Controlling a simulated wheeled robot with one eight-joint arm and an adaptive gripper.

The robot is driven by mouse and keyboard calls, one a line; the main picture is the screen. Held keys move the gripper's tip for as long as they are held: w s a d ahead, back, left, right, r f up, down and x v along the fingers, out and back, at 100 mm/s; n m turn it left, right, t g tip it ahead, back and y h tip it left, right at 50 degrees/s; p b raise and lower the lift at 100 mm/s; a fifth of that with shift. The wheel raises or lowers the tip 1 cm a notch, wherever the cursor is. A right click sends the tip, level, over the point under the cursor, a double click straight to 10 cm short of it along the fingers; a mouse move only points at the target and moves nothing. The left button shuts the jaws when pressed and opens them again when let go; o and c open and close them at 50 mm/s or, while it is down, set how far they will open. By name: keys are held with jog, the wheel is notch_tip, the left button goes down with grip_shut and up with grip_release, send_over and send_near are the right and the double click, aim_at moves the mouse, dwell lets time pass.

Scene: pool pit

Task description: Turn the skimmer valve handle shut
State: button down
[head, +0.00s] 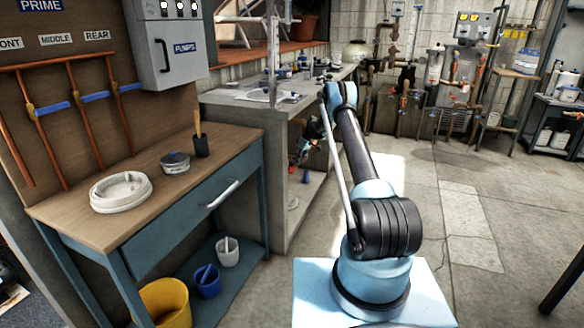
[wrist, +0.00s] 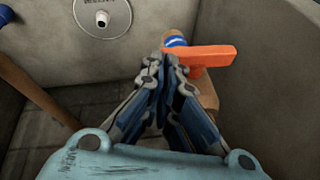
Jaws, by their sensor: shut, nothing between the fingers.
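The orange valve handle (wrist: 208,55) shows in the wrist view just right of my fingertips, its long end pointing right. A blue band (wrist: 175,41) is beside its left end, and a tan pipe (wrist: 209,90) shows below it, partly hidden by my fingers. My gripper (wrist: 163,60) is shut and empty, its tips at the left end of the handle; I cannot tell whether they touch it. In the head view my gripper (head: 314,132) is small beside the grey concrete bench, and the handle cannot be made out clearly there.
A round plate with a pale port (wrist: 103,17) is on the wall ahead, its lettering unreadable. A brown pipe (wrist: 35,85) slants at left, and concrete walls close in the space. A wooden-topped workbench (head: 130,165) stands left of the concrete bench (head: 240,112).

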jog(key=shift+w+f, duration=0.1)
jog(key=shift+f, duration=0.2)
dwell(0.4)
jog(key=shift+w+r, duration=0.1)
